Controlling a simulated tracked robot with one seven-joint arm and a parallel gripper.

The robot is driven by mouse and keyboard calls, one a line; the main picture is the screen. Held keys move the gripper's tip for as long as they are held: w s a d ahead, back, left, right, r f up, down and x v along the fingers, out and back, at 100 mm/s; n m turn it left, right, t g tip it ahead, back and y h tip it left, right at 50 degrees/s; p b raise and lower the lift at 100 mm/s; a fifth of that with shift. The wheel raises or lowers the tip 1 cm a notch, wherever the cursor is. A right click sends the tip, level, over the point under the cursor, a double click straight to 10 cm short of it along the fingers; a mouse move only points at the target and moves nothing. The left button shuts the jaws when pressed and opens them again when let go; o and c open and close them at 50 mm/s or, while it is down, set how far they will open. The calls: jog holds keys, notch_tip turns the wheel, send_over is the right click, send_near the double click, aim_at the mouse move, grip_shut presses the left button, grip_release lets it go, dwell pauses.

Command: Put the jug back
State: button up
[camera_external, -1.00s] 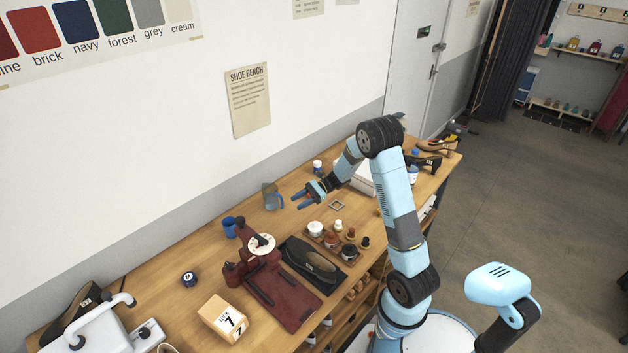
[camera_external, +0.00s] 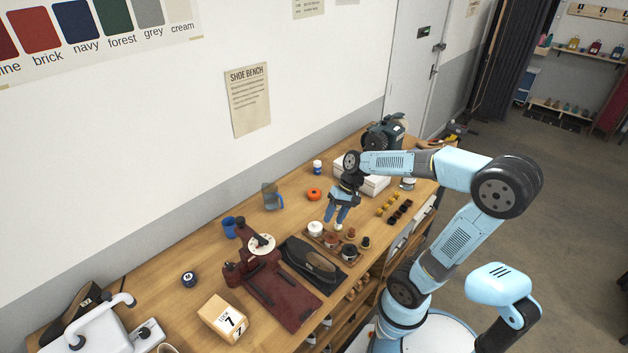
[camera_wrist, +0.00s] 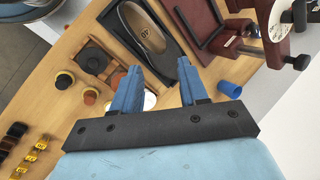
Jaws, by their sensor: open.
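The jug (camera_external: 268,194), grey with a blue handle on its right side, stands on the wooden bench near the wall in the external view. It is not visible in the wrist view. My gripper (camera_external: 336,222) is open and points down above the tray of small jars, to the right of the jug and well apart from it. In the wrist view the blue fingers of my gripper (camera_wrist: 158,70) are spread with nothing held between them. A white-topped jar partly shows behind one finger.
A white box (camera_external: 375,184) is behind. Bench near the jug is fairly clear.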

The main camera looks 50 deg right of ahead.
jog(key=s+d+r+n+t+h, duration=0.4)
jog(key=s+n+h, duration=0.1)
jog(key=s, duration=0.3)
jog(key=shift+s+n+t, duration=0.15)
jog(key=shift+n+t, duration=0.15)
jog(key=shift+n, duration=0.1)
jog(key=shift+o, duration=0.2)
